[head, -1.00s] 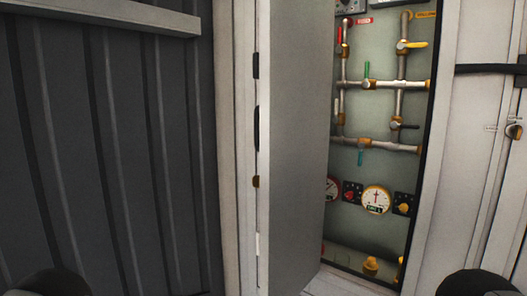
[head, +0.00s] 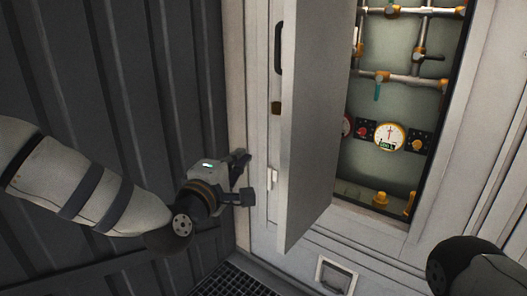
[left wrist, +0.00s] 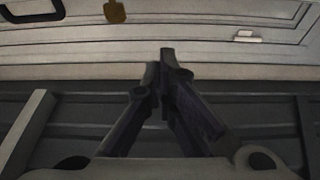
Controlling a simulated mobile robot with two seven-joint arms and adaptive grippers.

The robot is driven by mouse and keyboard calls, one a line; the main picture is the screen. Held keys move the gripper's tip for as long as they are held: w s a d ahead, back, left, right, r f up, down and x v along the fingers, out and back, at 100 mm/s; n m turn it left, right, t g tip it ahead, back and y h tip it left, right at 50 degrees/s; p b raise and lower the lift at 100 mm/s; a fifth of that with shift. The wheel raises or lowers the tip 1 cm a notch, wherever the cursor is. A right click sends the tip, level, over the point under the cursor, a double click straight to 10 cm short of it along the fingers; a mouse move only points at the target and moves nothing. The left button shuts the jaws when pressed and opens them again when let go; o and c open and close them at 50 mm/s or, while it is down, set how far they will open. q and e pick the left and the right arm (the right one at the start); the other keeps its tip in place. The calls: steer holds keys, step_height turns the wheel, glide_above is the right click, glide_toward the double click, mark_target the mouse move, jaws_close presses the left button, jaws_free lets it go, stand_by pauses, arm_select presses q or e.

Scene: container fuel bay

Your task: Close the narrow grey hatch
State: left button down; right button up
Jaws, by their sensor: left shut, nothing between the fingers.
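The narrow grey hatch (head: 318,115) stands open in the head view, swung out toward me with its lower corner in the air. It uncovers a recess with pipes and gauges to its right. A black handle (head: 279,48) shows just left of its near edge; I cannot tell which surface bears it. My left gripper (head: 245,178) is shut and empty, left of the hatch's lower part and apart from it. In the left wrist view its fingers (left wrist: 160,62) meet at the tips, pointing toward a pale panel. My right gripper is out of view.
The recess holds a round gauge (head: 389,137) and yellow fittings. A brass piece (head: 276,108) and a white piece (head: 271,178) lie left of the hatch edge. A dark ribbed wall (head: 110,80) bounds the left. A floor grating (head: 232,280) lies below.

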arm_select(q)
steer(key=w+d, duration=0.5)
steer(key=d, duration=0.1)
steer(key=shift+f, duration=0.15)
stand_by(0.3)
